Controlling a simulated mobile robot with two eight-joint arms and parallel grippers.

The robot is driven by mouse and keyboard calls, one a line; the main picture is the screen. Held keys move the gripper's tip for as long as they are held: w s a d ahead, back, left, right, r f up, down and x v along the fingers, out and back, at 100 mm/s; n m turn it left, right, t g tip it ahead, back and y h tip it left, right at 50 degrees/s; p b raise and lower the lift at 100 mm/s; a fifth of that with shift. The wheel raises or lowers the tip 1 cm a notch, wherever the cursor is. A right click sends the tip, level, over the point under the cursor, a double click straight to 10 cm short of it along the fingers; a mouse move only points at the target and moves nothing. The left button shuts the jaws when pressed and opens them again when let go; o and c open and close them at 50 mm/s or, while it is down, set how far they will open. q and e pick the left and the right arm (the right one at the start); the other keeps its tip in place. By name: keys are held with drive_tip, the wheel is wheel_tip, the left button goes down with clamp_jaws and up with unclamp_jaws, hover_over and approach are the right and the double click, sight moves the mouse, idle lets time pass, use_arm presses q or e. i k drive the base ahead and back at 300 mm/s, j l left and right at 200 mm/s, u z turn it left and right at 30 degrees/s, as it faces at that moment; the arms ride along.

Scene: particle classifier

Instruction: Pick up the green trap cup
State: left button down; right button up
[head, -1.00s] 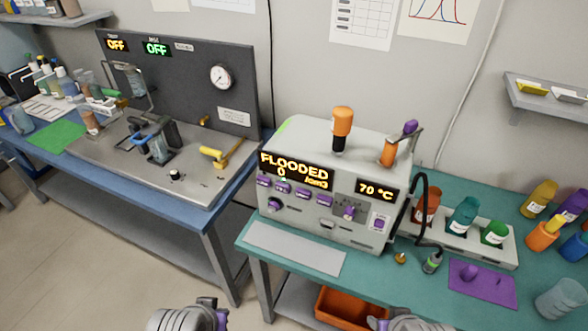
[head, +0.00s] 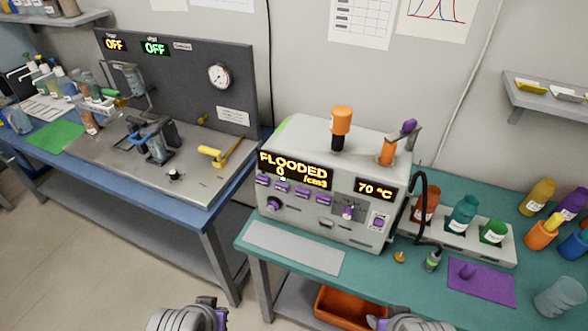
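A green cup-like vessel (head: 494,234) with a white label sits at the right end of a pale rack (head: 508,252) on the teal bench. A teal vessel (head: 462,214) and an orange-red vessel (head: 425,205) stand to its left in the same rack. A small grey-and-green fitting (head: 432,261) stands in front of the rack, by the black hose. My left gripper (head: 200,316) and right gripper (head: 405,321) are at the bottom edge, well away from the green vessel. Both are cut off, so their fingers cannot be judged.
The grey machine (head: 330,230) reads FLOODED and 70 °C, left of the rack. A purple mat (head: 482,285), clear tumbler (head: 560,298) and several coloured bottles (head: 538,198) occupy the right bench. An orange bin (head: 345,307) is below. A grey mat (head: 293,247) lies bare.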

sight(495, 230)
drive_tip(key=z, duration=1.6)
